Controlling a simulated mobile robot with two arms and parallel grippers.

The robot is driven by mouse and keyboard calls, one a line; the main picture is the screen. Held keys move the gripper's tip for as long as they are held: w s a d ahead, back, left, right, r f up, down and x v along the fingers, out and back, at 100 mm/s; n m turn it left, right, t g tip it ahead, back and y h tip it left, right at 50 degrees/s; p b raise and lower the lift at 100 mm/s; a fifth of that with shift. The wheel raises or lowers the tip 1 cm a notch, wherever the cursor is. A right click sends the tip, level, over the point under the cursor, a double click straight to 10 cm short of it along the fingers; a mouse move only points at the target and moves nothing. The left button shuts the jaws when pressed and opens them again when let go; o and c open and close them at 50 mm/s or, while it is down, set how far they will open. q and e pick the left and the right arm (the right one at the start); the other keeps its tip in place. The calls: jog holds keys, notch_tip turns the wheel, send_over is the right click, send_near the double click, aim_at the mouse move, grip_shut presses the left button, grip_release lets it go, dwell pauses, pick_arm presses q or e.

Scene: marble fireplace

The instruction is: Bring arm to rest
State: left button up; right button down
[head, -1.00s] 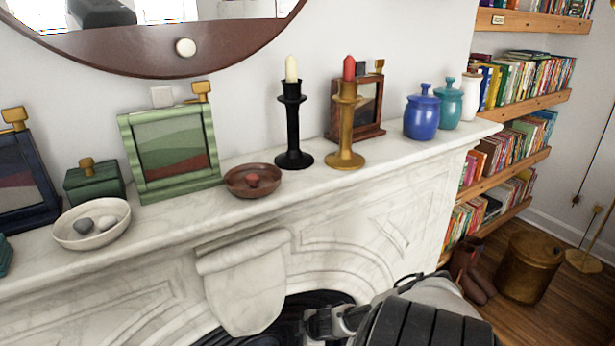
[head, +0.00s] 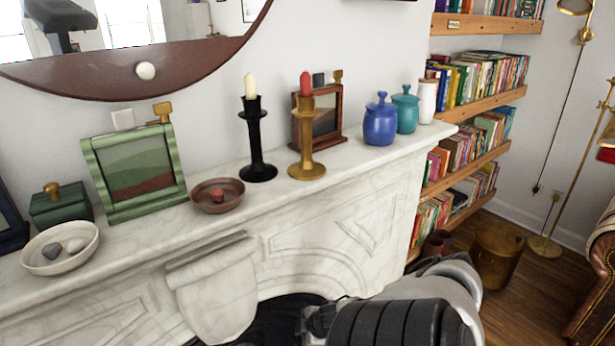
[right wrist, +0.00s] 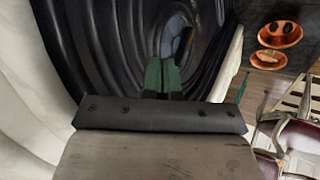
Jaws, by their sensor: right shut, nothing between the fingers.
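My right gripper (right wrist: 162,78) shows in the right wrist view with its green fingers together and nothing between them. In the head view my right arm (head: 400,322) reaches in at the bottom, low in front of the marble fireplace (head: 345,225) and below the shelf. The gripper's fingers cannot be made out there. My left gripper is not in view.
The mantel holds a green frame (head: 135,172), a white bowl (head: 40,262), a brown bowl (head: 205,204), black (head: 255,140) and gold (head: 306,140) candlesticks, and a blue jar (head: 381,122). A bookshelf (head: 470,150) and a brass bin (head: 497,255) stand right.

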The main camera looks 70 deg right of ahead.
jog(key=s+a+f+m+g, duration=0.2)
jog(key=s+a+f, duration=0.2)
jog(key=s+f, duration=0.3)
jog(key=s+a+f+m+g, duration=0.1)
jog(key=s+a+f, duration=0.35)
jog(key=f, duration=0.45)
jog(key=s+a+f+g, duration=0.1)
jog(key=s+a+f, duration=0.2)
jog(key=a, duration=0.4)
jog(key=s+a+f+g+y, duration=0.1)
jog(key=s+a+f, duration=0.2)
jog(key=a, duration=0.5)
jog(key=s+a+f+m+g+b, duration=0.1)
jog(key=s+a+f, duration=0.2)
jog(key=a, duration=0.4)
jog(key=shift+s+a+f+y, duration=0.15)
jog(key=shift+s+f+y, duration=0.15)
jog(key=shift+f, duration=0.5)
